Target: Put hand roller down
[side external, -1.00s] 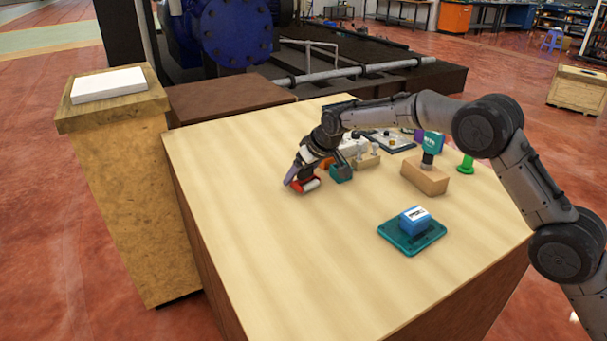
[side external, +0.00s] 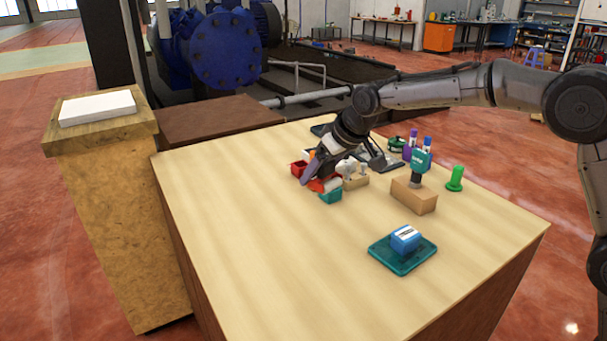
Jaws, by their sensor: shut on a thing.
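My gripper (side external: 313,175) is over the far middle of the table, pointing down. It is shut on the hand roller (side external: 320,185), which shows as a small red and white shape under the fingers. The roller is close above a teal bin (side external: 330,196) and beside a red bin (side external: 298,169). The fingers and arm partly hide the roller. I cannot tell whether it touches a bin or the table.
A wooden block (side external: 413,195) holds a teal device (side external: 420,162). A green piece (side external: 455,178) stands to its right. A blue block (side external: 405,238) sits on a teal plate (side external: 388,257) nearer the front. Small parts crowd around my gripper. The table's front left (side external: 260,260) is clear.

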